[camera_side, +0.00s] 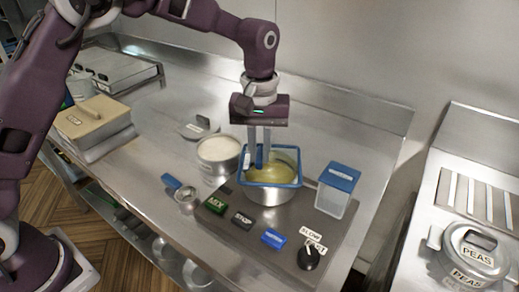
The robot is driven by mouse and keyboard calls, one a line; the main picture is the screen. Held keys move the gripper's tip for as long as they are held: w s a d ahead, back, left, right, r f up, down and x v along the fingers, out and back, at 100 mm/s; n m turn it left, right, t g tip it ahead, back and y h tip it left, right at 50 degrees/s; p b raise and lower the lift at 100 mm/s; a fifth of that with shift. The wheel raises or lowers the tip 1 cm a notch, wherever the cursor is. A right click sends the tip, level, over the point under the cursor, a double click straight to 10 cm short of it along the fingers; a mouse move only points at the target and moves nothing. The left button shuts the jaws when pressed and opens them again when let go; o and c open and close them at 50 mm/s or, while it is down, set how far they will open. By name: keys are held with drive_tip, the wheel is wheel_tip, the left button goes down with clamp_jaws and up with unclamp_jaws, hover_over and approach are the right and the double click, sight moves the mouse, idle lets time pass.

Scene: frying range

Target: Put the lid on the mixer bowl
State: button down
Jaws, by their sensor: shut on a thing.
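The mixer bowl (268,196) is a round metal bowl with yellow contents, standing on a dark base with buttons. A square blue-rimmed piece (271,186), which looks like a clear lid, lies over the bowl's mouth in this view. The yellow shows through inside its rim. My gripper (259,156) points straight down over the left part of the bowl, its fingers shut on a blue part that looks like the lid's handle. The fingers partly hide the handle and the lid's back left. I cannot tell whether the rim touches the bowl.
A blue-topped clear container (338,190) stands close right of the bowl. A pot of white contents (219,158) stands close left, with a grey lid (199,128) behind it. A blue-handled scoop (184,195) lies at the front left. Buttons and a knob (309,257) sit in front.

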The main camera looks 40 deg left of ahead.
drive_tip(key=c, duration=0.9)
unclamp_jaws()
drive_tip(key=shift+o, duration=0.2)
drive_tip(key=shift+r, duration=3.55)
clamp_jaws()
